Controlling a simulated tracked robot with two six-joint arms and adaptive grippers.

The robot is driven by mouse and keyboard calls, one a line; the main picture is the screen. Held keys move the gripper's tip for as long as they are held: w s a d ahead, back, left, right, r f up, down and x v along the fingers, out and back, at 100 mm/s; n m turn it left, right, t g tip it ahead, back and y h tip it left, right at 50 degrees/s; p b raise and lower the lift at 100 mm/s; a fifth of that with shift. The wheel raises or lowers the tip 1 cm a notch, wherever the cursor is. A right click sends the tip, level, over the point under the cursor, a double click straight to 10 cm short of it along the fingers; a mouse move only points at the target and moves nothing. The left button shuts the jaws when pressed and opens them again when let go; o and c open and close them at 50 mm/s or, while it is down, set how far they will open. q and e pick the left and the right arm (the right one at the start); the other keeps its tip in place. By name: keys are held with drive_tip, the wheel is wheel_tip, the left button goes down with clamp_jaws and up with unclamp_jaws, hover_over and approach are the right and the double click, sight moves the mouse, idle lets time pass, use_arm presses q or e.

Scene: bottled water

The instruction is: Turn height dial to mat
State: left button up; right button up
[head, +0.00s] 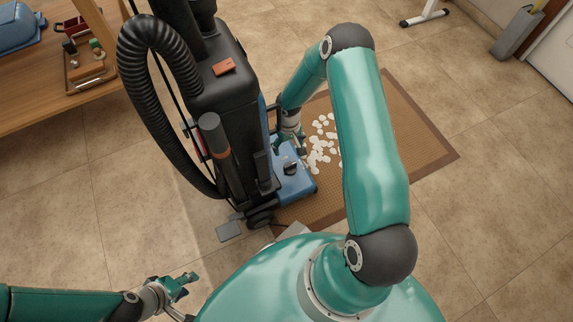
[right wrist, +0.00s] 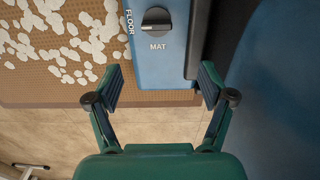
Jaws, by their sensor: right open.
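The height dial is a round black knob (right wrist: 157,20) with a raised bar lying roughly sideways, on the blue cleaner head (head: 297,187). In the right wrist view the word FLOOR is printed to its left and MAT just below it. The dial also shows in the head view (head: 291,168). My right gripper (right wrist: 161,85) is open and empty, with the dial beyond its fingertips and not touched. In the head view it is partly hidden beside the upright vacuum (head: 235,110). My left gripper (head: 187,285) looks open and empty over the floor at lower left.
A brown mat (head: 418,135) with scattered white pieces (head: 322,140) lies beyond the cleaner head. The black hose (head: 128,75) loops on the vacuum's left. A wooden shelf unit (head: 35,85) stands at upper left.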

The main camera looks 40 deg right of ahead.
drive_tip(key=f+b, duration=0.2)
drive_tip(key=f, duration=0.4)
drive_tip(key=f+b, duration=0.2)
drive_tip(key=f, duration=0.5)
drive_tip(key=shift+s+d+f, duration=0.15)
drive_tip(key=shift+s+f, duration=0.05)
drive_tip(key=shift+f, duration=0.05)
